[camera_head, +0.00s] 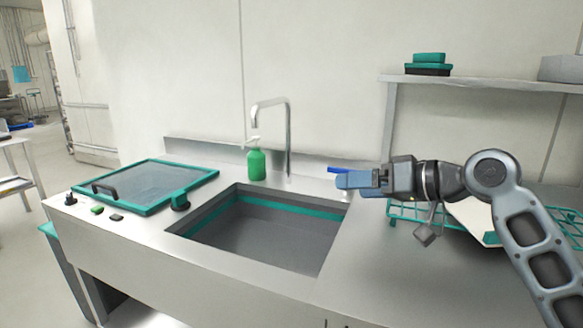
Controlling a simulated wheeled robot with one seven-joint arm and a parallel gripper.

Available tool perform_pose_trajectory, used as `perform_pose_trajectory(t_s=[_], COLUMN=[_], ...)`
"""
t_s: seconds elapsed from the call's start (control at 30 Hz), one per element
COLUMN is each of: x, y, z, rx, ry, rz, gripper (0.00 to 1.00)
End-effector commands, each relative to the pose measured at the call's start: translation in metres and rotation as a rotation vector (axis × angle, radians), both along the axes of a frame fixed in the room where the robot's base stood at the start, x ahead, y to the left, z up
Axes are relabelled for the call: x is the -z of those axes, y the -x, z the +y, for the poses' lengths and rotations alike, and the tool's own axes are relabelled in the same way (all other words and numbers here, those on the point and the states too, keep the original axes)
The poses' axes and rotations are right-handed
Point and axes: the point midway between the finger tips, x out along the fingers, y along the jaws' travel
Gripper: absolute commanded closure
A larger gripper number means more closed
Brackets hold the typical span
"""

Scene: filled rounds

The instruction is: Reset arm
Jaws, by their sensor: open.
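My gripper (350,177) is in the right half of the view, above the counter just past the right rim of the sink. Its blue-tipped fingers point left and are apart, with nothing seen between them. My arm reaches in from the lower right corner. The sink (262,235) is a sunken grey basin with a teal band inside, and it looks empty.
A green soap bottle (256,164) and a tall faucet (288,135) stand behind the sink. A teal-framed panel with a handle (150,184) lies left. A teal rack (408,214) holding a pale board is partly hidden behind my arm. A shelf (480,83) hangs above.

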Motion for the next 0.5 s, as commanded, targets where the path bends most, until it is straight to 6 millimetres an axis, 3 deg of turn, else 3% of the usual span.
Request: perform_pose_trajectory(t_s=[0.03,0.23,0.5], x=[0.015,0.063,0.129], y=[0.007,0.031,0.085], z=[0.01,0.032,0.042], rx=[0.022,0.144,0.341], ry=[-0.043,-0.168,-0.267], rz=[-0.004,-0.032,-0.045], gripper=[0.13,0.13,0.13])
